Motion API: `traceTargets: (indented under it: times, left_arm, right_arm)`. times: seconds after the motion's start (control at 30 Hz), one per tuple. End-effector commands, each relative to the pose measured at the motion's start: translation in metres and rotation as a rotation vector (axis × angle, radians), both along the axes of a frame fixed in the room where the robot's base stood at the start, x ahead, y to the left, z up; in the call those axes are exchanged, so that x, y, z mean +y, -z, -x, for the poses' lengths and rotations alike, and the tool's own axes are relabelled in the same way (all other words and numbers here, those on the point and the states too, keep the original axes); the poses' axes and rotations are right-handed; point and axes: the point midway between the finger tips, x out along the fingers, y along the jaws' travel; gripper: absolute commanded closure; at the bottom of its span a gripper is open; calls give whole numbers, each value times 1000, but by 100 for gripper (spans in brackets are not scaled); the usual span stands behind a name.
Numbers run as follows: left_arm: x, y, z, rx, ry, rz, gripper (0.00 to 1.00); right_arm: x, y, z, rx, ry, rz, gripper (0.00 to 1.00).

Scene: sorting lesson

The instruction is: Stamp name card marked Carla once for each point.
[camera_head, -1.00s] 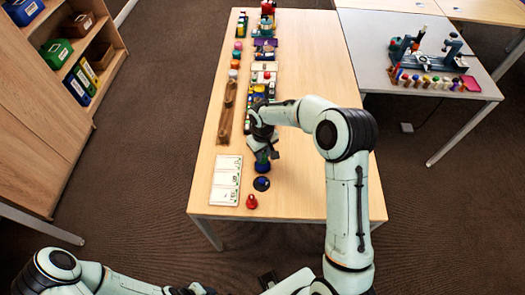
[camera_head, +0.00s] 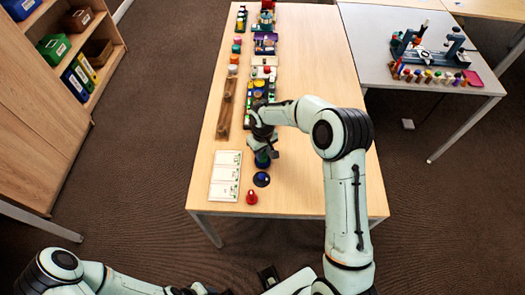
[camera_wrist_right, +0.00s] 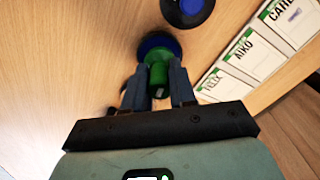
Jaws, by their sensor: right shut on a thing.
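My right gripper (camera_head: 263,150) points down over the table and is shut on a stamp (camera_head: 262,161). In the right wrist view, the gripper (camera_wrist_right: 158,90) grips the stamp's green handle (camera_wrist_right: 159,70); its round base is blue. A dark round ink pad (camera_head: 261,180) with a blue middle lies on the table beside the stamp and also shows in the right wrist view (camera_wrist_right: 187,10). The card marked Carla (camera_wrist_right: 292,20) is the farthest along a row of three, and the nearest to me in the head view (camera_head: 224,191). My left gripper (camera_head: 196,289) is at the bottom edge, partly cut off.
Cards marked Aiko (camera_wrist_right: 253,55) and Felix (camera_wrist_right: 222,86) lie beside the Carla card. A red object (camera_head: 251,197) stands near the table's front edge. A wooden rack (camera_head: 226,107) and several coloured items are farther back. The table's right side is clear.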

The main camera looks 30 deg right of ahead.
Motion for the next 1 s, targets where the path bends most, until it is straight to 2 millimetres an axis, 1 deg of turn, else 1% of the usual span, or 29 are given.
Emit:
traceTargets:
  times: [0.43, 1.0]
  left_arm:
    - [0, 0, 0, 0, 0, 0, 57]
    - [0, 5, 2, 2, 0, 0, 57]
  right_arm:
    - [0, 0, 0, 0, 1, 0, 94]
    - [0, 7, 0, 0, 0, 0, 94]
